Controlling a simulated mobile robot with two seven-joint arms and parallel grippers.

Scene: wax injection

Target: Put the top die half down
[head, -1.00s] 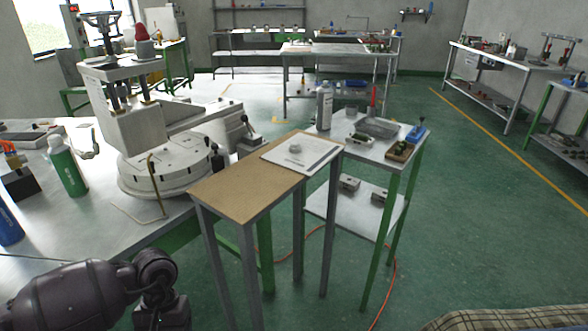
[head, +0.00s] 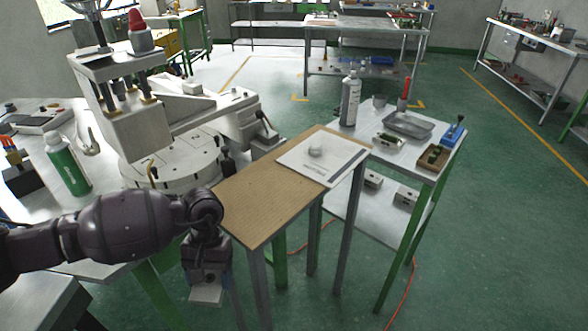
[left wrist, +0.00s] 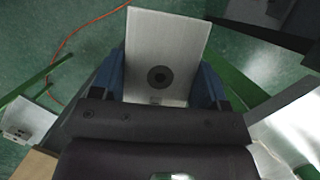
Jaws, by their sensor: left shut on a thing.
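My left gripper (head: 207,285) is shut on a grey metal block, the top die half (head: 207,297). In the left wrist view the die half (left wrist: 165,60) is a pale plate with a dark round hole, held between the two blue fingers of the gripper (left wrist: 165,82). The gripper hangs in front of the near end of the brown-topped table (head: 262,195), below the level of its top. The die half touches nothing but the gripper as far as I can see. My right gripper is not in view.
The injection machine (head: 140,120) stands left. A side table (head: 405,150) holds a bottle (head: 349,98), a metal tray (head: 408,124) and small items. The brown top's near part is bare.

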